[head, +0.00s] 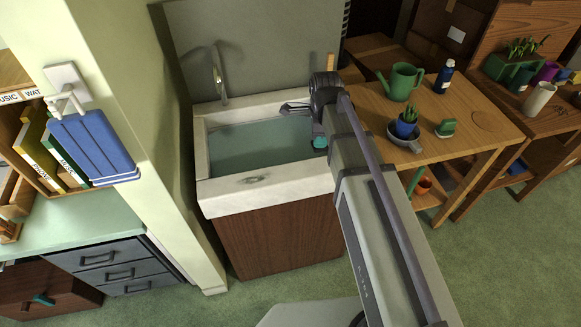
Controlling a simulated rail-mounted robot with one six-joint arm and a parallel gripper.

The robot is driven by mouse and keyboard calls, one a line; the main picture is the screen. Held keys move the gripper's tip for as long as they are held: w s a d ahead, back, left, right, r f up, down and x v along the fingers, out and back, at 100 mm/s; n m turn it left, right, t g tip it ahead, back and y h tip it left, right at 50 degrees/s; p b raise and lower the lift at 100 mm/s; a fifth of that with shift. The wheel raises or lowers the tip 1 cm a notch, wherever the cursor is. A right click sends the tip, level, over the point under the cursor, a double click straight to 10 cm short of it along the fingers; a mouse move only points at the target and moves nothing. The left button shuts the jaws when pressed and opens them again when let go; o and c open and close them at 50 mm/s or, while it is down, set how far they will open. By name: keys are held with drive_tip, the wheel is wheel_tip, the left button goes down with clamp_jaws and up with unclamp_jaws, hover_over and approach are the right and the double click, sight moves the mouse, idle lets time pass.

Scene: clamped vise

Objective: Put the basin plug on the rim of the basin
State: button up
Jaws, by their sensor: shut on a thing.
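The basin (222,198) is a white stone sink on a brown wooden cabinet, with greenish water in it. Its pale rim runs all round, and the front part is broad. My gripper (287,107) reaches in from the right and points left, over the basin's back right part. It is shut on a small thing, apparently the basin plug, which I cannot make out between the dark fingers. My arm hides the basin's right side.
A small grey oval object (252,180) is on the front rim. A tap (218,75) stands at the back left. The wooden table (473,118) on the right holds a green watering can (401,82), a blue bottle (444,75) and a potted plant (406,124). The left and middle of the rim are mostly clear.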

wheel_tip(320, 180, down, 9)
drive_tip(key=b, duration=0.7)
drive_tip(key=shift+r, duration=0.2)
drive_tip(key=shift+f, duration=0.15)
drive_tip(key=o, duration=0.4)
drive_tip(key=shift+f, duration=0.1)
drive_tip(key=o, duration=0.5)
